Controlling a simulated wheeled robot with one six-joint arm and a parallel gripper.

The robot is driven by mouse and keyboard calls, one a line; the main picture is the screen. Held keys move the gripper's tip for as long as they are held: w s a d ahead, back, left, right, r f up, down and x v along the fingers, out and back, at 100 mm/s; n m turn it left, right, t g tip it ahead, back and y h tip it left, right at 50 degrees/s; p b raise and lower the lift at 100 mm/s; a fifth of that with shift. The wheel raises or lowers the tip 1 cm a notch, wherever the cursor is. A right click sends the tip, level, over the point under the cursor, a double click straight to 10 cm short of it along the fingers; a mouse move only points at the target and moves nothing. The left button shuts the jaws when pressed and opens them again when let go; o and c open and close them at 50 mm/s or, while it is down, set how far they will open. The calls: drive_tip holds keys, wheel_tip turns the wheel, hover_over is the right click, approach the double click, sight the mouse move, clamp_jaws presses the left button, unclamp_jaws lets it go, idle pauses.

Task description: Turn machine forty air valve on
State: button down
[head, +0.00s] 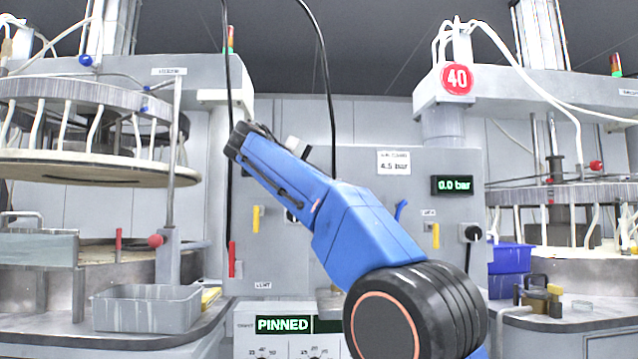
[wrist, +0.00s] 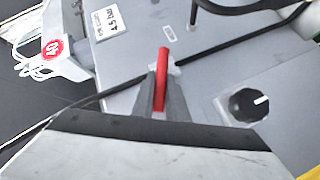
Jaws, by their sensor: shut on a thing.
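In the wrist view, the two grey fingers of my gripper (wrist: 160,95) are closed around a red lever handle (wrist: 163,62) on a grey panel. The lever's upper part sticks out beyond the fingertips, and a pale mount shows beside it. In the head view, my blue arm crosses the panel and hides the grasped lever and the fingers. The red round sign 40 (head: 457,78) marks the right machine and also shows in the wrist view (wrist: 52,48). The pressure display (head: 452,185) reads 0.0 bar. A label (head: 394,163) reads 4.5 bar.
Another red lever (head: 232,259) hangs on the panel at left. Yellow handles (head: 256,219) (head: 436,235) and a blue lever (head: 400,210) are nearby. A black knob (wrist: 248,104) lies right of my gripper. Black cables (head: 327,70) hang down. A grey tray (head: 147,307) stands at left.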

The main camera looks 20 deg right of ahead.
drive_tip(key=shift+s+d+r+m+y, duration=0.1)
drive_tip(key=shift+d+r+m+y, duration=0.15)
drive_tip(key=shift+m+y, duration=0.3)
drive_tip(key=shift+d+r+m+y, duration=0.15)
drive_tip(key=shift+r+m+y, duration=0.2)
drive_tip(key=shift+y, duration=0.3)
drive_tip(key=c, duration=1.7)
unclamp_jaws()
drive_tip(key=shift+c, duration=0.2)
